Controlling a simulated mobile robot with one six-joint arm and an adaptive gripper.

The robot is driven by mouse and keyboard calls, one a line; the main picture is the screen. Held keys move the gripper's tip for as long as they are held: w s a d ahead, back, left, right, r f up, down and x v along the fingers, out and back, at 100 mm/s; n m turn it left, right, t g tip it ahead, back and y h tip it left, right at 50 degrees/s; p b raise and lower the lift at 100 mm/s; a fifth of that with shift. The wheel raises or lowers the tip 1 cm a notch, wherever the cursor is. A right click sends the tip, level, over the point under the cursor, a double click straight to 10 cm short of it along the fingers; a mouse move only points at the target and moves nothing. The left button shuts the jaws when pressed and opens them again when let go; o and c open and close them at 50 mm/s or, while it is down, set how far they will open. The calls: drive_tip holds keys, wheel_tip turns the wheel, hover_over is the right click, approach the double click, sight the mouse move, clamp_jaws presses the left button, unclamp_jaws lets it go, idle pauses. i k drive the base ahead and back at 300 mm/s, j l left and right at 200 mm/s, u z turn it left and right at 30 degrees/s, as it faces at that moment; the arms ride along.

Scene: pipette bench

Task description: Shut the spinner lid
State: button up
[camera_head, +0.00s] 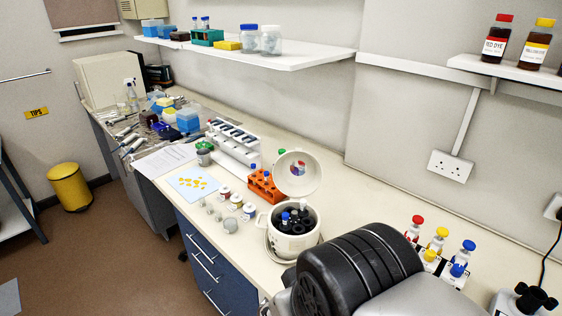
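The spinner is a small round cream-coloured machine (284,246) on the bench, just behind my arm. Its round lid (291,185) stands up, open, at the back of the body, with a coloured sticker on its face. The dark rotor (299,226) inside is exposed, and a blue-capped tube (285,216) sits in it. My black and grey arm links fill the lower middle of the view, close to the spinner's front right. My gripper is not in view.
An orange tube rack (264,186) stands close behind the spinner's left side. Small labelled jars (236,201) stand to its left. Red, yellow and blue capped bottles (438,241) stand right of my arm. The bench strip behind the spinner along the wall is clear.

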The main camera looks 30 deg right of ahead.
sight(290, 185)
drive_tip(key=k+z, duration=0.3)
drive_tip(key=k+l+z, duration=0.15)
drive_tip(key=k+z, duration=0.2)
drive_tip(key=z, duration=2.4)
drive_tip(key=k+j+z, duration=0.15)
drive_tip(key=j, duration=0.25)
drive_tip(key=k+j+z, duration=0.15)
drive_tip(key=j, duration=0.3)
drive_tip(key=k+j+z, duration=0.15)
drive_tip(key=j, duration=0.25)
drive_tip(key=k+j+z, duration=0.2)
drive_tip(key=j, duration=0.15)
drive_tip(key=k+j+z, duration=0.15)
drive_tip(key=j, duration=0.2)
drive_tip(key=k+j, duration=0.3)
drive_tip(key=j, duration=0.15)
drive_tip(key=k+j, duration=0.3)
drive_tip(key=j, duration=0.2)
drive_tip(key=k+j, duration=0.3)
drive_tip(key=j, duration=0.15)
drive_tip(key=k+j, duration=0.3)
drive_tip(key=j, duration=0.2)
drive_tip(key=k+j, duration=0.3)
drive_tip(key=j, duration=0.15)
drive_tip(key=k+j, duration=0.3)
drive_tip(key=j, duration=0.15)
drive_tip(key=k+j, duration=0.3)
drive_tip(key=j, duration=0.2)
